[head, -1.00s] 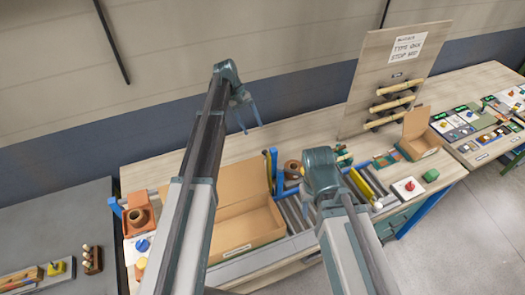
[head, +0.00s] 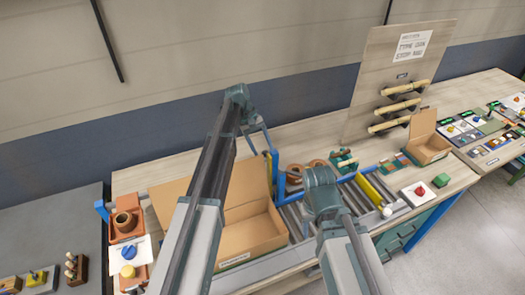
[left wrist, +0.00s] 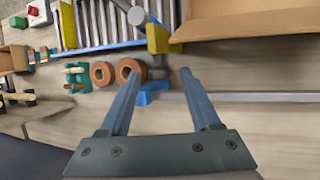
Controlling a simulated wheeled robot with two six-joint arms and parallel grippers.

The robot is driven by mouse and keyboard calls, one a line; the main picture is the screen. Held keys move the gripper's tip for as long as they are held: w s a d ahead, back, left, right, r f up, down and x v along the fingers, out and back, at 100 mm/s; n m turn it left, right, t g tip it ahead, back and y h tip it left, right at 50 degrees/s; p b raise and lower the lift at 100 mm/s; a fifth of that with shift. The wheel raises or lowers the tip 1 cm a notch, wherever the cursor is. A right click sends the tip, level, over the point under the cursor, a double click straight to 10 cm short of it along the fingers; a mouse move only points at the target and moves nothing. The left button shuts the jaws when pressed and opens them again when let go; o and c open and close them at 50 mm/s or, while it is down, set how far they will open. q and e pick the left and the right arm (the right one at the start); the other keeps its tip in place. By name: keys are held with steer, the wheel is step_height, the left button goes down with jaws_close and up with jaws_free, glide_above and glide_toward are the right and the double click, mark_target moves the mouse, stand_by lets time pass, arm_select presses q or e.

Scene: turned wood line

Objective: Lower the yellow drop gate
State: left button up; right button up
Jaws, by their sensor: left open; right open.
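A yellow piece (head: 268,170) stands by a blue post (head: 276,164) at the conveyor's back edge, beside the cardboard box; it looks like the drop gate. In the left wrist view it is a yellow block (left wrist: 159,38) with a grey rounded part and a blue bracket (left wrist: 151,92) near it. A second yellow bar (head: 368,189) with a white ball end lies across the conveyor farther right. My left gripper (head: 264,150) is open and empty above the blue post; its fingertips (left wrist: 158,70) appear either side of the grey part. My right gripper (head: 322,192) is over the rollers, its fingers hidden.
An open cardboard box (head: 250,242) lies left of the rollers (head: 292,217). Brown rings (left wrist: 103,73) and a green fixture (head: 343,161) sit behind the conveyor. A rack board with wooden rods (head: 398,106) stands at the back. Bare tabletop (head: 305,135) lies behind the conveyor.

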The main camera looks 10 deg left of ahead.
arm_select(q)
jaws_close()
stand_by(0.9)
stand_by(0.4)
